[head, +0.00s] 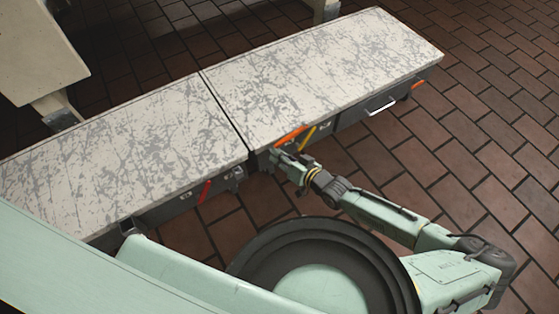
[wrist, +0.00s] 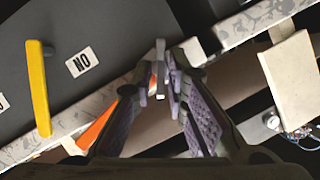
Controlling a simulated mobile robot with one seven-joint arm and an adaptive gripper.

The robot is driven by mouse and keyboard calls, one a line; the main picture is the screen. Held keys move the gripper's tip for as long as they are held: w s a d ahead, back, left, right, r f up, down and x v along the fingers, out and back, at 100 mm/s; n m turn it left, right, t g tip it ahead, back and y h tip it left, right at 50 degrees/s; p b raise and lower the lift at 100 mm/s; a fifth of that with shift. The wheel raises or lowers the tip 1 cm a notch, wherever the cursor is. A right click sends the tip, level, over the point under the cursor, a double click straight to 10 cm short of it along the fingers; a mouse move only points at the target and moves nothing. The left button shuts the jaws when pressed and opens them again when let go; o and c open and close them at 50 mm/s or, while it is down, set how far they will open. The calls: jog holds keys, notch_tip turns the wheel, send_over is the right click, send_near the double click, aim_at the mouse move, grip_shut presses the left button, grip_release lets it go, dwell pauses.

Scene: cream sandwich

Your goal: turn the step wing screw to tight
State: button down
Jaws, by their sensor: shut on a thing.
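My gripper (wrist: 163,85) has its purple-padded fingers closed on a small grey metal piece, which looks like the step wing screw (wrist: 160,60). Only a narrow upright part of it shows between the fingertips; the rest is hidden. In the head view my gripper (head: 285,158) is at the front side of the bench, just right of the gap between its two top slabs. The screw cannot be made out there. How far it is turned cannot be told.
An orange part (wrist: 97,125) is near the left finger. The scratched pale top (head: 320,70) is bare. A red handle (head: 205,190) hangs further left. Brick floor lies around.

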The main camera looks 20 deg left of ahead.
jog(key=m+y+b, duration=0.1)
jog(key=m, duration=0.2)
jog(key=m+g+y, duration=0.1)
jog(key=m+y, duration=0.1)
jog(key=m, duration=0.1)
jog(key=m+y+b, duration=0.1)
jog(key=m, duration=0.2)
jog(key=shift+w+d+f+y+b, duration=0.2)
jog(key=shift+w+f+y+b, duration=0.15)
jog(key=shift+f+y, duration=0.05)
jog(key=shift+m, duration=0.4)
jog(key=c, duration=1.8)
grip_release()
jog(key=shift+o, duration=0.2)
